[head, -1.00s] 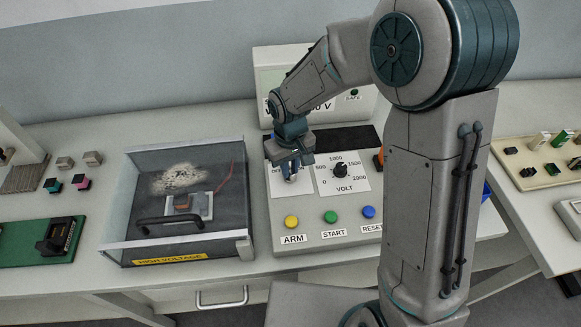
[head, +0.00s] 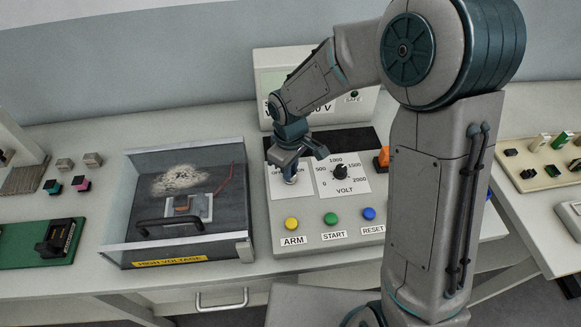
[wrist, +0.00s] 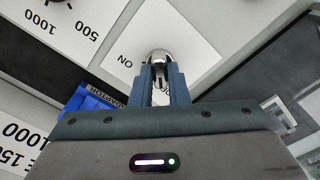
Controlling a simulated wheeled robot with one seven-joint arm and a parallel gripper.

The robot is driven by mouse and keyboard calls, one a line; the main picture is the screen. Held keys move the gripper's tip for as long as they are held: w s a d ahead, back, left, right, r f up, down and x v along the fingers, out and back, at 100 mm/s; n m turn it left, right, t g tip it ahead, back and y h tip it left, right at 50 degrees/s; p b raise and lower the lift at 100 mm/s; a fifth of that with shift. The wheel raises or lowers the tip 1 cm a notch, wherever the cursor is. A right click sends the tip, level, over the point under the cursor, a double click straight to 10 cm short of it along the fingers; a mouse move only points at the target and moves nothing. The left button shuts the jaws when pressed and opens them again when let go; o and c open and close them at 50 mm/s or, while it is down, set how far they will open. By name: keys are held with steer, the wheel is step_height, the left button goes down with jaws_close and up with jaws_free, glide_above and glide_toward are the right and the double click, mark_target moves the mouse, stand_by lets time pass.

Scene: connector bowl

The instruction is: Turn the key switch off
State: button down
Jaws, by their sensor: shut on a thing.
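My gripper (head: 290,179) points down over the OFF/ON plate (head: 302,188) at the left of the control panel. In the wrist view its two blue fingers (wrist: 160,84) are shut on the silvery key switch (wrist: 158,56), whose rounded metal top shows between and just beyond the fingertips. The ON label (wrist: 124,63) shows beside the key. In the head view the gripper covers most of the key and part of the plate lettering, so I cannot tell the key's exact angle.
The VOLT knob (head: 341,172) is close on the right. The yellow ARM (head: 292,224), green START (head: 331,219) and blue RESET (head: 369,214) buttons sit in front. A clear-walled HIGH VOLTAGE box (head: 245,212) stands left. A display unit (head: 274,61) stands behind, partly hidden by my arm.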

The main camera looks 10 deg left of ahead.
steer(key=shift+w, duration=0.1)
steer(key=c, duration=1.4)
jaws_free()
step_height(320, 180, up, 14)
steer(key=shift+b, duration=0.4)
steer(key=s+d+m+t, duration=0.1)
steer(key=s+d+m, duration=0.5)
steer(key=d, duration=0.4)
steer(key=s+d+r+m+t, duration=0.1)
steer(key=s+d+m+t, duration=0.1)
steer(key=s+d+m, duration=0.4)
steer(key=s+d, duration=0.2)
steer(key=d, duration=0.3)
steer(key=shift+s+r, duration=0.25)
steer(key=shift+s, duration=0.05)
